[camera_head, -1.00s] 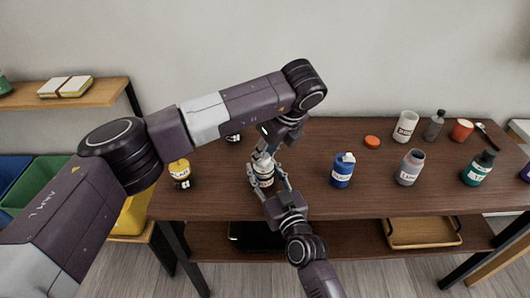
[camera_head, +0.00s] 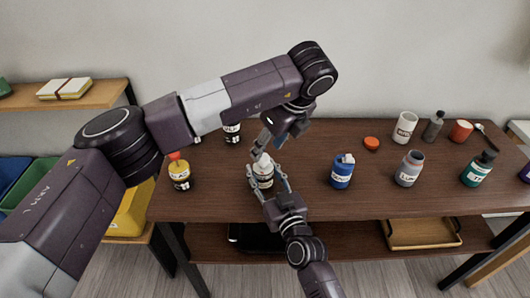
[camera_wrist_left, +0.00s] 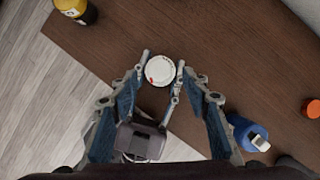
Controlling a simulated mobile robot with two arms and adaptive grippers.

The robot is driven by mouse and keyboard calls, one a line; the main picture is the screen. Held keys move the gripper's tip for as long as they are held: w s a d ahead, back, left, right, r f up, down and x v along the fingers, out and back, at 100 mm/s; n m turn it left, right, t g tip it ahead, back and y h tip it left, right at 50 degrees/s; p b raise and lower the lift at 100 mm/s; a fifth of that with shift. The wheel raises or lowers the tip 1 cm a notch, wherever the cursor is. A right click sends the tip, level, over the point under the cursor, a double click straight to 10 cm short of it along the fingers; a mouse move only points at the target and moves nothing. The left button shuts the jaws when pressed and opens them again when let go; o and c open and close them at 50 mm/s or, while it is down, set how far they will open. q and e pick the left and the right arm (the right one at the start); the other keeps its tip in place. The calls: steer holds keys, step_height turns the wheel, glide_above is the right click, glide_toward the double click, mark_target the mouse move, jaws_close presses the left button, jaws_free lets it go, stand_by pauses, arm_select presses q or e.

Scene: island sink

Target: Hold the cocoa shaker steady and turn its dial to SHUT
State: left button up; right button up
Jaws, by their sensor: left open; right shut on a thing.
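The cocoa shaker (camera_head: 264,171) stands upright near the table's front edge, its pale top facing up. In the left wrist view its round white dial top (camera_wrist_left: 159,71) shows a red mark at the lower left rim; the lettering is too small to read. My right gripper (camera_head: 268,184) is shut around the shaker's body from the front, and its fingers flank the shaker in the left wrist view. My left gripper (camera_head: 262,146) is open above the shaker, its fingers apart and clear of the dial.
A blue bottle (camera_head: 342,171), a grey bottle (camera_head: 409,168) and an orange lid (camera_head: 371,143) are to the right. The tabletop (camera_head: 310,190) between is bare.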

arm_select(q)
steer(key=v, duration=0.8)
arm_select(e)
steer(key=o, duration=1.3)
